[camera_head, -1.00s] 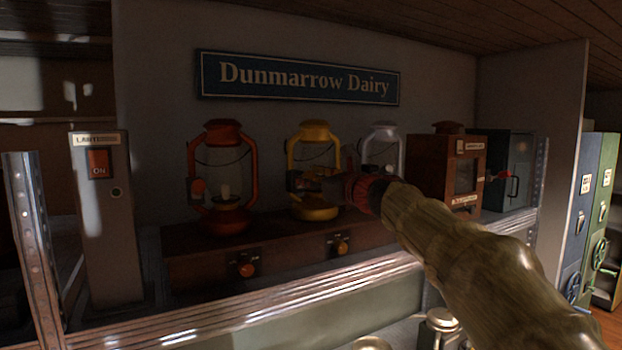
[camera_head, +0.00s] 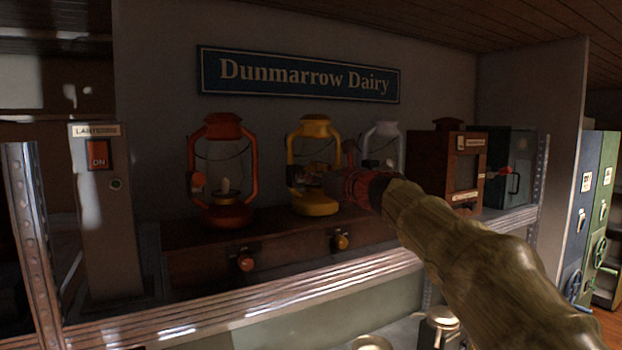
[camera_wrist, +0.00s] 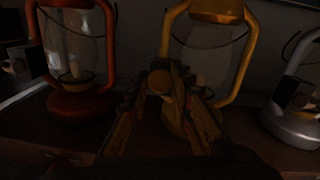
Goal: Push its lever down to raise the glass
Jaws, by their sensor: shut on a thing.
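The yellow lantern (camera_head: 316,204) stands upright on the dark wooden base, in the middle of the head view. It also shows in the wrist view (camera_wrist: 239,70), with its yellow frame around a clear glass (camera_wrist: 208,45). Its lever ends in a round yellow knob (camera_wrist: 160,82), in front of the frame's left side. My gripper (camera_head: 312,182) reaches in from the right, in front of the lantern. In the wrist view my gripper (camera_wrist: 161,84) is shut on the knob, with one finger on each side. My fingers hide the lever's shaft and part of the lantern.
A red lantern (camera_head: 227,215) stands to the left and a silver lantern (camera_head: 381,137) to the right. A wooden cabinet (camera_head: 431,169) and a dark box (camera_head: 508,150) are farther right. A switch box (camera_head: 99,225) stands left. The metal shelf edge (camera_head: 260,310) runs along the front.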

